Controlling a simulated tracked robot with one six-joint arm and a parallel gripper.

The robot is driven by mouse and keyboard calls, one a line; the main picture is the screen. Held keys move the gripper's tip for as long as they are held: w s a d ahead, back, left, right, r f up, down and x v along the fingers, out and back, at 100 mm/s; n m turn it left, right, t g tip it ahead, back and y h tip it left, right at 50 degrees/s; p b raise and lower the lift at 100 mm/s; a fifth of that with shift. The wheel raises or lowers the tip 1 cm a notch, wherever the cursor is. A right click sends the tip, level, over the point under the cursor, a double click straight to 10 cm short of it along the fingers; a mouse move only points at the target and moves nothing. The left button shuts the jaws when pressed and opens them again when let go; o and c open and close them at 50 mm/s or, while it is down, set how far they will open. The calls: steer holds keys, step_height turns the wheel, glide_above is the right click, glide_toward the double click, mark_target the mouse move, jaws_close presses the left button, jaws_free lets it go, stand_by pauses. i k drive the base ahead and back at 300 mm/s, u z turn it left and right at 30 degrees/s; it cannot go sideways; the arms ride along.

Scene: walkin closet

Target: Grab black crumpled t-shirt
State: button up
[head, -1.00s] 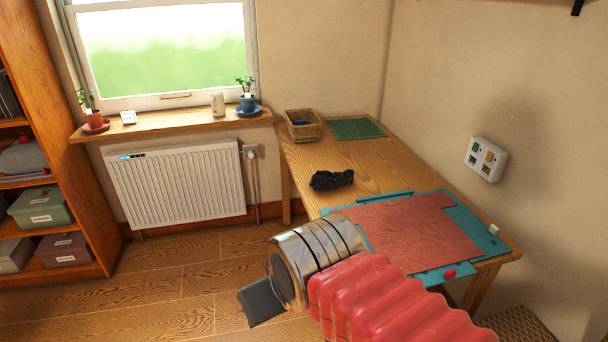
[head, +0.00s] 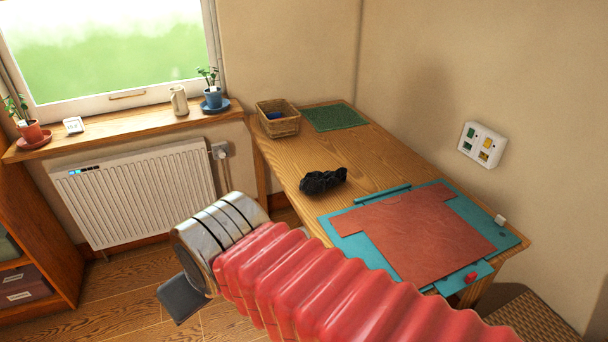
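The black crumpled t-shirt (head: 323,180) lies in a small dark heap on the wooden table (head: 375,150), near its left edge. My gripper (head: 181,300) shows only as a dark flat part beyond the metal cuff of my red arm, at the lower left in the head view. It is over the floor, to the left of the table and apart from the t-shirt. The rest of the gripper is hidden behind the cuff, so its opening does not show.
A teal board (head: 465,215) with a flat red garment (head: 425,235) covers the table's near part. A wicker basket (head: 278,122) and green mat (head: 335,117) are at the far end. A radiator (head: 135,190) and windowsill (head: 120,128) stand left. Bare wood surrounds the t-shirt.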

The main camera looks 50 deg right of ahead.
mark_target(314, 182)
steer(key=z, duration=0.2)
steer(key=i, duration=1.55)
steer(key=z, duration=0.35)
